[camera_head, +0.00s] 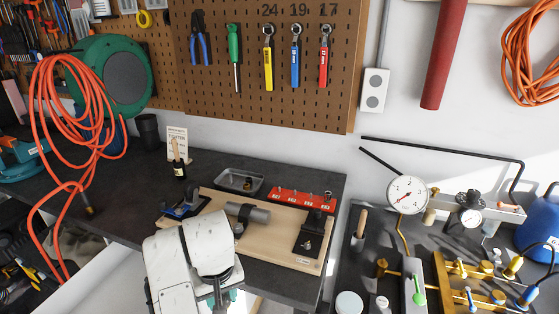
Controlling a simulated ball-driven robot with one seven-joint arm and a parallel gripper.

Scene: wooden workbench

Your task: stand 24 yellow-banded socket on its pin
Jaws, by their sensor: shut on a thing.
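My white arm (190,262) rises from the bottom of the view, in front of the wooden board (285,257). I cannot make out my gripper's fingers or anything between them. A red rail (300,199) with several small pins or sockets along its top lies at the back right of the board. A bright metal piece stands at its right end. I cannot pick out a yellow-banded socket at this size. A yellow-handled ratchet (268,62) hangs on the pegboard under the number 24.
A grey cylinder (252,212) lies in a dark holder on the board, with a black block (308,236) to its right. A metal tray (239,181) stands behind. A gauge bench (340,290) stands right across a gap.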

